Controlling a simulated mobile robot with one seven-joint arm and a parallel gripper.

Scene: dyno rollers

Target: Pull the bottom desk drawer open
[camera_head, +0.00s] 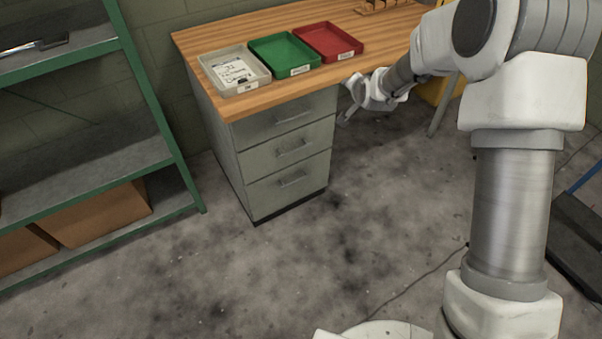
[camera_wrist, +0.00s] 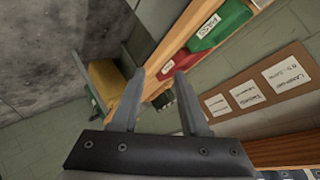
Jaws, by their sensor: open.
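The desk (camera_head: 300,83) has a wooden top and a grey three-drawer pedestal on its left side. The bottom drawer (camera_head: 289,186) is the lowest of the three fronts, shut flush with the others, and has a horizontal bar handle (camera_head: 293,179). My gripper (camera_head: 346,117) is to the right of the pedestal, near the desk's front edge and higher than the bottom drawer, apart from its handle. In the wrist view my gripper (camera_wrist: 156,90) is open with nothing between its fingers. The bottom drawer cannot be made out in the wrist view.
A grey tray (camera_head: 257,86), a green tray (camera_head: 308,70) and a red tray (camera_head: 357,54) sit on the desktop. A green-framed shelf (camera_head: 160,120) with cardboard boxes (camera_head: 100,215) stands at left. The floor (camera_head: 240,270) before the drawers is clear. A thin cable (camera_head: 415,283) lies at right.

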